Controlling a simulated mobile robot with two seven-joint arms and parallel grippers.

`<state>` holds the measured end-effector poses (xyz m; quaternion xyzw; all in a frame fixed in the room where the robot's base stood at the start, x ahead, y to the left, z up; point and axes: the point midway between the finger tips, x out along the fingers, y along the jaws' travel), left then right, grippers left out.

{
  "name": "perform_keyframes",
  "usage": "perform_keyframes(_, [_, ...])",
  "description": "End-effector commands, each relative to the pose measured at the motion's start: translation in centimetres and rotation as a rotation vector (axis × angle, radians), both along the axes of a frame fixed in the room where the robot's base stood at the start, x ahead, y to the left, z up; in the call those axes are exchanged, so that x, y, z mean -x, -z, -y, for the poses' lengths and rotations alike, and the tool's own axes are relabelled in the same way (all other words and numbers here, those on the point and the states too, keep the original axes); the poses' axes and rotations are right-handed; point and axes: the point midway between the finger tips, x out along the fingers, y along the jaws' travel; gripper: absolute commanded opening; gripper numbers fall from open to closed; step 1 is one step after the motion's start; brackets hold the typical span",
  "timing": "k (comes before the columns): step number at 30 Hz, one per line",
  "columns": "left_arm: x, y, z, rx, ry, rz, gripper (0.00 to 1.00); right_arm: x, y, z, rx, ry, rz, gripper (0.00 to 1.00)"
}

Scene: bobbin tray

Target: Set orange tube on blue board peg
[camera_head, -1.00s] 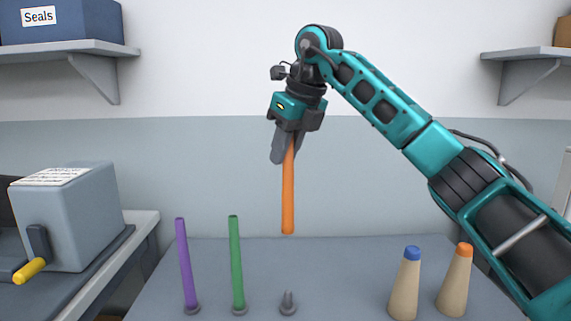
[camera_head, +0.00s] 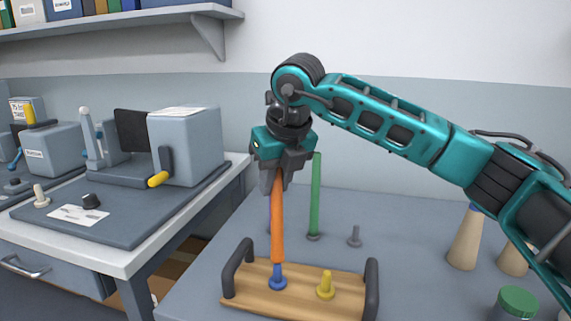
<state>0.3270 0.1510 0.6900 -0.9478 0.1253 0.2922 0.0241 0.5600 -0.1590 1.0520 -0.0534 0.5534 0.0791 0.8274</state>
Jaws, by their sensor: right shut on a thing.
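My right gripper (camera_head: 277,180) is shut on the top of the orange tube (camera_head: 277,220), which hangs nearly upright. The tube's lower end is at the blue peg (camera_head: 278,282) on the wooden board (camera_head: 248,291). The blue base and a short part of the peg show below the tube. I cannot tell whether the tube is around the peg or just above it. A yellow peg (camera_head: 326,285) stands bare on the board, to the right of the blue one. My left gripper is not in view.
The board has dark upright handles (camera_head: 371,290) at both ends. Behind it stand a green tube (camera_head: 316,195) and a bare grey peg (camera_head: 354,237). Tan cones (camera_head: 466,240) and a green-lidded jar (camera_head: 517,301) are at right. A side bench (camera_head: 150,240) with a grey machine is at left.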

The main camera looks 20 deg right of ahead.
Motion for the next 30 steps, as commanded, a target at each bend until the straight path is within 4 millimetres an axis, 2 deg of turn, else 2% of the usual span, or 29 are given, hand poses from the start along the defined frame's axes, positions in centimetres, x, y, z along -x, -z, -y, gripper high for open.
perform_keyframes(8, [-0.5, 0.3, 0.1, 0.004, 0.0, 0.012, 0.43, 0.1, 1.4, -0.1, 0.0, 0.001, -0.001, 0.0])
perform_keyframes(18, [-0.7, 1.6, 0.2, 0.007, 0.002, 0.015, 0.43, 0.1, 3.9, -0.1, 0.0, 0.0, 0.0, 0.0])
perform_keyframes(30, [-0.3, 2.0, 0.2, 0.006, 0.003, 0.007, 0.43, 0.1, 4.1, -0.1, 0.0, 0.0, 0.0, 0.0])
